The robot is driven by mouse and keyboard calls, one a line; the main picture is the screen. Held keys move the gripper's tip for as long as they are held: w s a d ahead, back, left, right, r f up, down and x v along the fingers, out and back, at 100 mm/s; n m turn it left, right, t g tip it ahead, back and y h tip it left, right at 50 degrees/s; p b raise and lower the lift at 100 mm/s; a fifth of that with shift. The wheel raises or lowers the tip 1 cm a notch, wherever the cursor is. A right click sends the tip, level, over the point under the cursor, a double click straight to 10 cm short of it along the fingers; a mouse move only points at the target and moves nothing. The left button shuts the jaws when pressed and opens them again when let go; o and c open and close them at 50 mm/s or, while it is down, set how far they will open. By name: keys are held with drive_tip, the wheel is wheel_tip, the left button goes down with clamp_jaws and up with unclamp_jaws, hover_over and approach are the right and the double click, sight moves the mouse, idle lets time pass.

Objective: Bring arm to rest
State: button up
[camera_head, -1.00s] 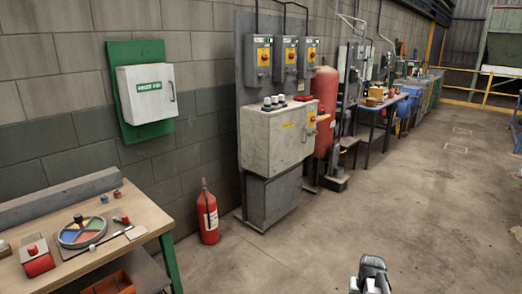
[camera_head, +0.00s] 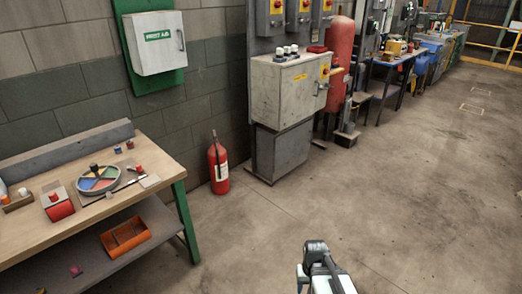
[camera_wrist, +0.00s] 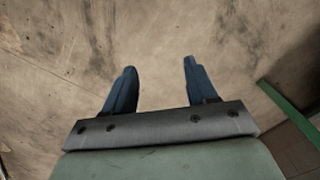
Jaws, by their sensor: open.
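My gripper (camera_wrist: 157,80) shows in the wrist view with its two blue-grey fingers apart and nothing between them. Bare concrete floor lies beyond the fingertips. In the head view part of my arm (camera_head: 322,268) shows at the bottom edge, over open floor to the right of the workbench. The gripper's fingers cannot be made out in the head view.
A wooden workbench (camera_head: 35,215) with a colored wheel (camera_head: 98,180) stands at the left. An orange tray (camera_head: 125,236) is on its lower shelf. A red fire extinguisher (camera_head: 218,168) stands by the wall, beside a grey cabinet (camera_head: 285,95). The floor (camera_head: 430,190) at right is clear.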

drive_tip(key=s+f+g, duration=0.3)
drive_tip(key=s+f, duration=0.5)
drive_tip(key=s, duration=0.5)
drive_tip(key=s+f+g, duration=0.3)
drive_tip(key=s+f, duration=0.6)
drive_tip(key=s, duration=0.5)
drive_tip(key=shift+s+f, duration=0.2)
